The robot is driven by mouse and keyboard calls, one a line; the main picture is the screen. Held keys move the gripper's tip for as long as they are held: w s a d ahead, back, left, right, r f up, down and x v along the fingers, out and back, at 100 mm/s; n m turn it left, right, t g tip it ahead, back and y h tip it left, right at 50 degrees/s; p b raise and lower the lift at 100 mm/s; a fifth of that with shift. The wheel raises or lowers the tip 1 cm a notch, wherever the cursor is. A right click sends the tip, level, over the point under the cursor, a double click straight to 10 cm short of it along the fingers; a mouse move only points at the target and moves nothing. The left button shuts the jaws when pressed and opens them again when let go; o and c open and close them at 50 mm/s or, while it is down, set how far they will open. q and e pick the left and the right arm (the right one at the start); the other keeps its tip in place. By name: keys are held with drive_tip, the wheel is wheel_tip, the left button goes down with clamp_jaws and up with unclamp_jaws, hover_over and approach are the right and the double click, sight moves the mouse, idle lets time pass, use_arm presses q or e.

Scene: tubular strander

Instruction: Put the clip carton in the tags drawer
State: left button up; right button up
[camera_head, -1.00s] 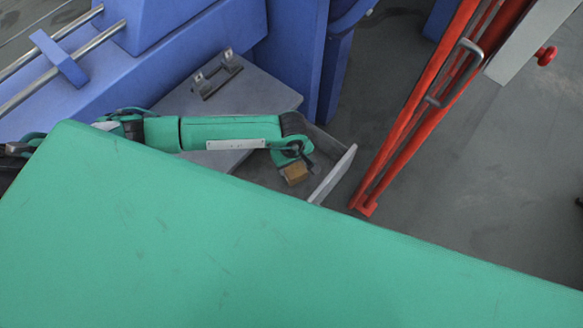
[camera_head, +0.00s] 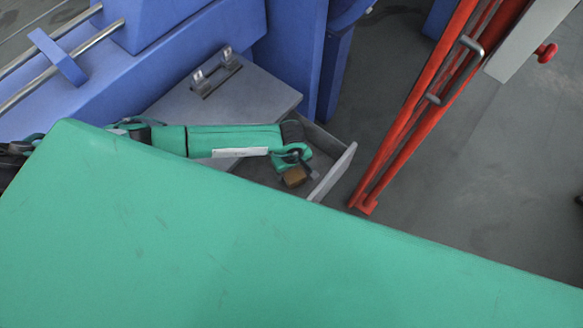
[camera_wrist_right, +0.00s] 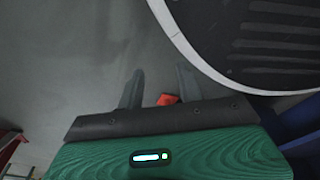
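The clip carton (camera_head: 295,177), a small brown box, is at my left gripper (camera_head: 297,176), inside the outline of the open grey drawer (camera_head: 334,173). A finger shows at each side of the carton. Whether they press on it, and whether the carton touches the drawer floor, I cannot tell. The drawer stands out from under a grey cabinet top (camera_head: 228,98); my left arm hides part of both. No drawer label is readable.
A large green surface (camera_head: 240,240) fills the foreground and hides part of the drawer side. Blue machine frames (camera_head: 290,55) stand behind the cabinet. A red frame with a grey handle (camera_head: 415,110) stands right of the drawer. Grey floor (camera_head: 490,160) is open beyond.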

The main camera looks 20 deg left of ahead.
use_arm(q)
drive_tip(key=shift+o, duration=0.3)
drive_tip(key=shift+r, duration=0.15)
use_arm(e)
drive_tip(key=shift+r, duration=0.1)
use_arm(q)
wheel_tip(320, 180, up, 2)
drive_tip(key=shift+r, duration=0.25)
wheel_tip(320, 180, up, 10)
drive_tip(key=shift+f, duration=0.25)
use_arm(e)
drive_tip(key=shift+w+a+r, duration=0.15)
drive_tip(key=shift+w+r, duration=0.25)
drive_tip(key=shift+w, duration=0.35)
